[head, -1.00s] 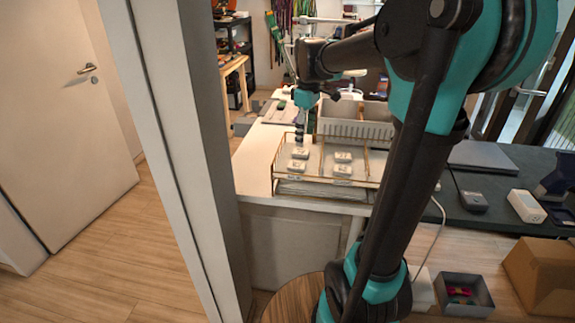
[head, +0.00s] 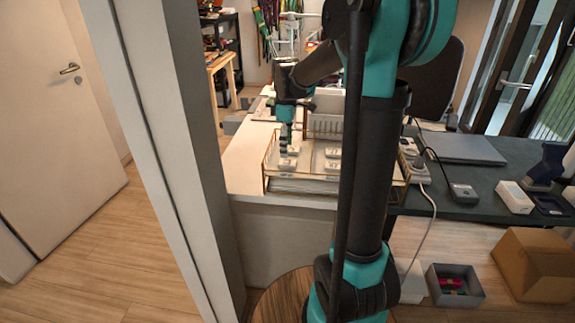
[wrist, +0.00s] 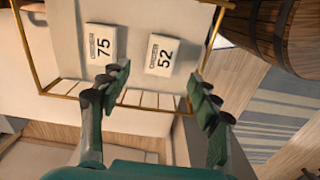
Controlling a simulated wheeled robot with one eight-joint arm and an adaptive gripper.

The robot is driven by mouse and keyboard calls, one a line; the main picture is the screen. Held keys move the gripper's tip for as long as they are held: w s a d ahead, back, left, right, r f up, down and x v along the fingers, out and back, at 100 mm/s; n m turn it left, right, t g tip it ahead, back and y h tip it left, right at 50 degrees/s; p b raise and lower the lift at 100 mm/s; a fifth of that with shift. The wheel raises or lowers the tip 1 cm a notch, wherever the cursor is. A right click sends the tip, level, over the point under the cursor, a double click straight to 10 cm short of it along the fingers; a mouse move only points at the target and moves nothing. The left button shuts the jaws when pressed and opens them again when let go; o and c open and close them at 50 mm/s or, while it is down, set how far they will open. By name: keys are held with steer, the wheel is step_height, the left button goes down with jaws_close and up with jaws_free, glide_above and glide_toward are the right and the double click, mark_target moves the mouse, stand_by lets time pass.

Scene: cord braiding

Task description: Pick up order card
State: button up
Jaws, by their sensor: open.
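My gripper (head: 286,145) is over the left compartment of a brass-edged tray (head: 300,194) on the white counter. In the wrist view my gripper (wrist: 158,97) has its two teal and dark fingers spread wide, with nothing held between them. Beyond the fingertips lie two white blocks, one marked 75 (wrist: 101,43) and one marked 52 (wrist: 161,55). A row of pale rectangular pieces (wrist: 140,98) lies along the brass rim between the fingers. I cannot tell whether any of these is the order card; no card is clearly readable as one.
A grey slotted bin (head: 325,125) stands behind the tray. A dark table (head: 480,190) to the right holds a laptop and small devices. A wooden barrel (wrist: 275,35) fills the wrist view's upper right. A door frame (head: 175,150) stands close on the left.

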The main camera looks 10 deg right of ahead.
mark_target(287, 162)
steer(key=shift+f, duration=2.8)
steer(key=shift+c, duration=0.6)
steer(key=c, duration=0.8)
